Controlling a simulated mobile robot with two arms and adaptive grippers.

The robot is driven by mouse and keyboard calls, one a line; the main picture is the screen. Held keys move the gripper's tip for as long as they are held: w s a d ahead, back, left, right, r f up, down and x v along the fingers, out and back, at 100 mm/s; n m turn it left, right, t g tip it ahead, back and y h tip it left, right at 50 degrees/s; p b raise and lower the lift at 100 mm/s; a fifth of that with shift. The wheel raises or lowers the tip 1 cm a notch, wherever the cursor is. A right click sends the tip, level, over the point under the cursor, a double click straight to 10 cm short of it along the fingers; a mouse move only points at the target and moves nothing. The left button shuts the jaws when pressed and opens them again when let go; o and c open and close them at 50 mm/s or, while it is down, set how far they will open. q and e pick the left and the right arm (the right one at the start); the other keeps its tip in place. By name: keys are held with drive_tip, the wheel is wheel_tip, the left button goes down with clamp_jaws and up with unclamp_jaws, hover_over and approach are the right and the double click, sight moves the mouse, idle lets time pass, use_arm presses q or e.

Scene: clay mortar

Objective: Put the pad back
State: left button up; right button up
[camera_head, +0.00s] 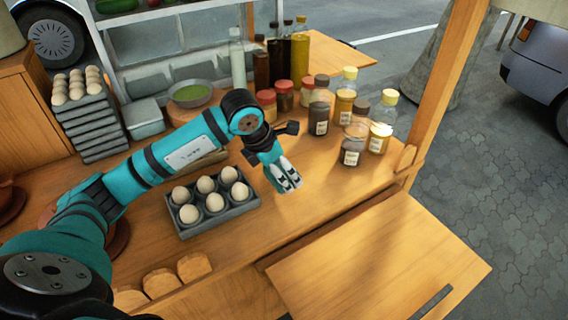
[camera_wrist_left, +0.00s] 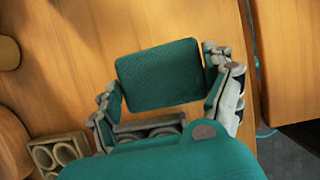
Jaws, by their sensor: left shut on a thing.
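My left gripper (camera_head: 285,178) reaches over the wooden counter, to the right of the egg tray (camera_head: 238,209), fingers pointing down. In the left wrist view, the pad (camera_wrist_left: 160,75) is a teal rounded rectangle between the two fingers of my left gripper (camera_wrist_left: 163,73). The gripper is shut on it, with wood below it. In the head view the pad cannot be made out at the fingers. I cannot tell how high it is above the wood. My right gripper is not in view.
Several jars (camera_head: 319,117) and bottles stand behind and to the right of the gripper. A green bowl (camera_head: 190,94) and stacked egg trays (camera_head: 97,125) are at the left. A lower wooden shelf (camera_head: 385,265) is in front.

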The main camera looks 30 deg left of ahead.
use_arm(q)
drive_tip(key=w, duration=0.1)
drive_tip(key=w+a, duration=0.1)
drive_tip(key=w, duration=0.3)
drive_tip(key=shift+a+f+p, duration=0.25)
drive_tip(key=shift+a+p, duration=0.05)
drive_tip(key=shift+f+p, duration=0.35)
drive_tip(key=shift+f, duration=1.4)
drive_tip(key=o, duration=1)
drive_tip(key=shift+s, duration=0.1)
drive_tip(key=shift+c, duration=0.2)
drive_tip(key=b+v, duration=0.1)
drive_tip(key=v, duration=1.1)
